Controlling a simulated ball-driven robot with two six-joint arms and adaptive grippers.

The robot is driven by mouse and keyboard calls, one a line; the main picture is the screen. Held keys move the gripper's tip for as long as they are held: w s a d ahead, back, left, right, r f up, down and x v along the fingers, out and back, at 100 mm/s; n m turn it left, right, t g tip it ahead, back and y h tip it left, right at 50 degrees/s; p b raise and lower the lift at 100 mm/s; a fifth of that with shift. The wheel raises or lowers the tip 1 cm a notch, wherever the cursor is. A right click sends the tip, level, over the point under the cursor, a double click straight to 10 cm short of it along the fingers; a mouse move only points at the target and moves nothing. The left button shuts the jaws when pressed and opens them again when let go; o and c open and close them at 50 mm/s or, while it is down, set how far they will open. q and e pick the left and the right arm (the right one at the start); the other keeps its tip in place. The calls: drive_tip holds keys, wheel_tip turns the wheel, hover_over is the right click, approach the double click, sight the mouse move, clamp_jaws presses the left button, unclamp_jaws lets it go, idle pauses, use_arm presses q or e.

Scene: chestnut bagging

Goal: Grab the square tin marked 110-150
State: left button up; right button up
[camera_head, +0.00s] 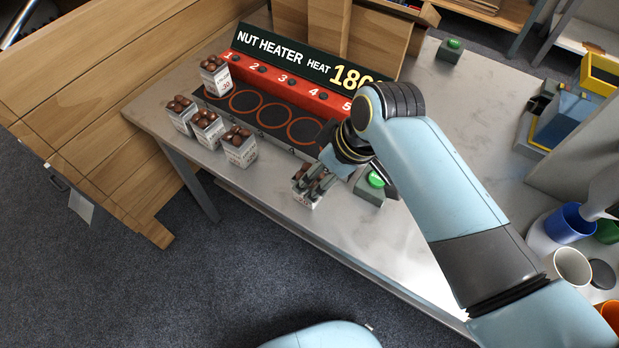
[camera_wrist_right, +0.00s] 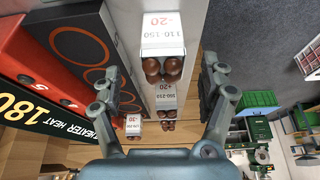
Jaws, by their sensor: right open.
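The square tin marked 110-150 (camera_wrist_right: 162,32) fills the top middle of the right wrist view. It is white-labelled with a red -20, and brown chestnuts show at its mouth. My right gripper (camera_wrist_right: 161,76) is open, with one finger on each side of the tin and gaps visible between fingers and tin. In the head view my right gripper (camera_head: 318,183) is over a small tin (camera_head: 305,200) at the table's front edge and partly hides it. My left gripper is not in view.
Several other chestnut tins stand to the left: one on the heater's first plate (camera_head: 215,80), others along the front edge (camera_head: 240,154). The red nut heater (camera_head: 275,80) reads 180. A green button box (camera_head: 372,189) is right of the gripper. Cups (camera_head: 569,266) stand far right.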

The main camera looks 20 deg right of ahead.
sight(310, 186)
drive_tip(key=shift+x, duration=1)
drive_tip(key=shift+w+a+f, duration=0.1)
drive_tip(key=shift+a+f, duration=0.05)
drive_tip(key=shift+f, duration=0.2)
drive_tip(key=x, duration=0.4)
drive_tip(key=shift+a+f, duration=0.1)
drive_tip(key=shift+f, duration=0.3)
drive_tip(key=c, duration=0.4)
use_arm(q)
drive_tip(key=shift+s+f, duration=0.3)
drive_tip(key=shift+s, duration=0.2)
use_arm(e)
drive_tip(key=c, duration=0.9)
